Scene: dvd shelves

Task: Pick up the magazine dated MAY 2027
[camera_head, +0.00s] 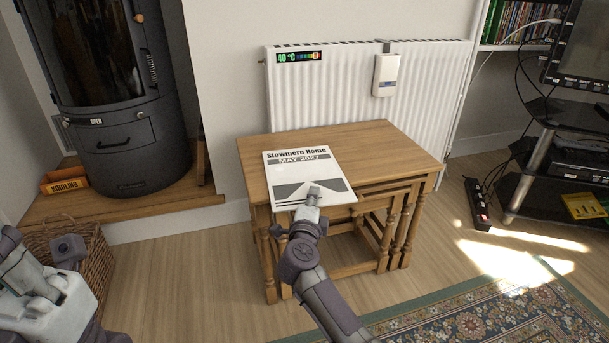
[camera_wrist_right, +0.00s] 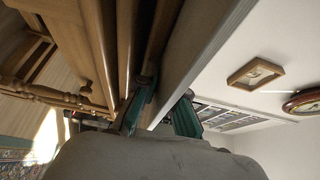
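The magazine (camera_head: 304,177), with "Stowmere Home" and "MAY 2027" on its cover, lies on the wooden table (camera_head: 375,143), its near end at the table's front edge. My right gripper (camera_head: 313,194) is at the magazine's near edge. In the right wrist view, its two teal fingers (camera_wrist_right: 163,112) stand apart, one on each side of the magazine's pale edge (camera_wrist_right: 200,55). A gap seems to show beside the upper finger. Parts of my left arm show at the lower left of the head view; its finger state is unclear.
A white radiator (camera_head: 335,90) stands behind the table. A stove (camera_head: 115,110), a kindling box (camera_head: 64,186) and a wicker basket (camera_head: 92,262) are at left. A power strip (camera_head: 477,203) and black TV stand (camera_head: 520,180) are at right. A patterned rug (camera_head: 480,310) lies in front.

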